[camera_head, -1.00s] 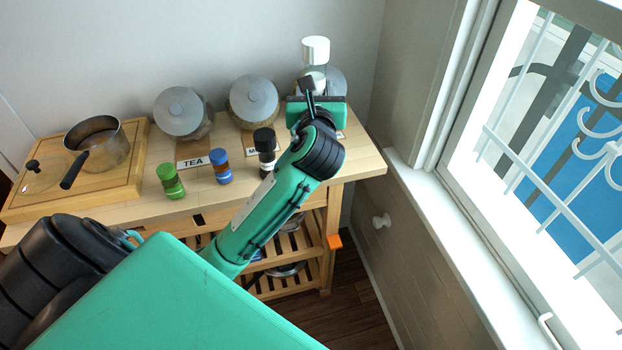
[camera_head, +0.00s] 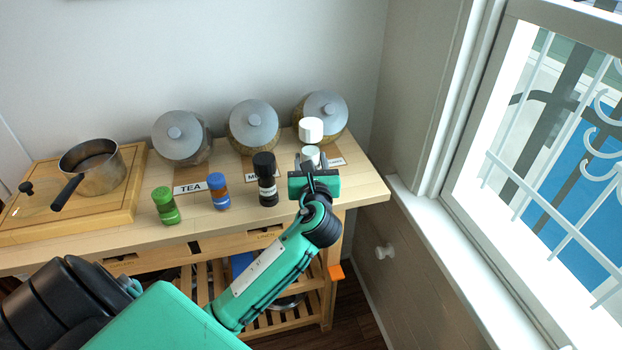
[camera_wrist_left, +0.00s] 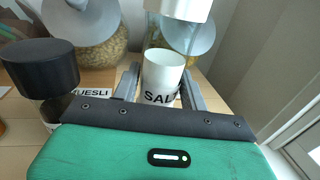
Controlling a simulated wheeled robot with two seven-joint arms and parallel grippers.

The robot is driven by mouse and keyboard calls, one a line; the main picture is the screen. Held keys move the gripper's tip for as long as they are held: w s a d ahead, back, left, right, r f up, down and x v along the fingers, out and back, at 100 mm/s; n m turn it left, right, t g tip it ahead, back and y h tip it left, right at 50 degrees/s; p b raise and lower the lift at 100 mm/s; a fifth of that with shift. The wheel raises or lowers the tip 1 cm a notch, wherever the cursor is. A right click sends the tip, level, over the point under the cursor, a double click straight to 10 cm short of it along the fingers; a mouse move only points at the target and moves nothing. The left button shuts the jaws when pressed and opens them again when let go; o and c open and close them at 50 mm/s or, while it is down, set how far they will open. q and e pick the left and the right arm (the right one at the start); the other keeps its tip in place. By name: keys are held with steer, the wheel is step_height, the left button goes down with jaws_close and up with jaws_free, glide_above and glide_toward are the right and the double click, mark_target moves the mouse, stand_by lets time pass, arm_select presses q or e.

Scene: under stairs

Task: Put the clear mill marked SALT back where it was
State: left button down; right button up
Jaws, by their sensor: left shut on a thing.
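The clear mill marked SALT (camera_head: 311,131) has a white top and is upright at the right end of the table. In the left wrist view its white part with the letters "SAL" (camera_wrist_left: 162,82) sits between the fingers. My left gripper (camera_head: 312,168) is shut on it from the front. The gripper hides the mill's lower part, so I cannot tell whether its base touches the table. The black-capped mill (camera_head: 265,180) stands just left of it, apart from the gripper; it also shows in the left wrist view (camera_wrist_left: 42,68). My right gripper is not in view.
Three grey-lidded jars (camera_head: 254,124) stand behind, with a TEA label (camera_head: 190,188) and others in front. Blue (camera_head: 218,190) and green (camera_head: 165,205) shakers stand left. A pot (camera_head: 97,170) sits on a board (camera_head: 118,204). The window wall is right.

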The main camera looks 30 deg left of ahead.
arm_select(q)
step_height(320, 180, down, 4)
steer(key=shift+f, duration=0.35)
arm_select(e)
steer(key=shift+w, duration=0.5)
arm_select(q)
steer(key=c, duration=0.8)
jaws_free()
steer(key=shift+f, duration=0.1)
steer(key=shift+o, duration=0.2)
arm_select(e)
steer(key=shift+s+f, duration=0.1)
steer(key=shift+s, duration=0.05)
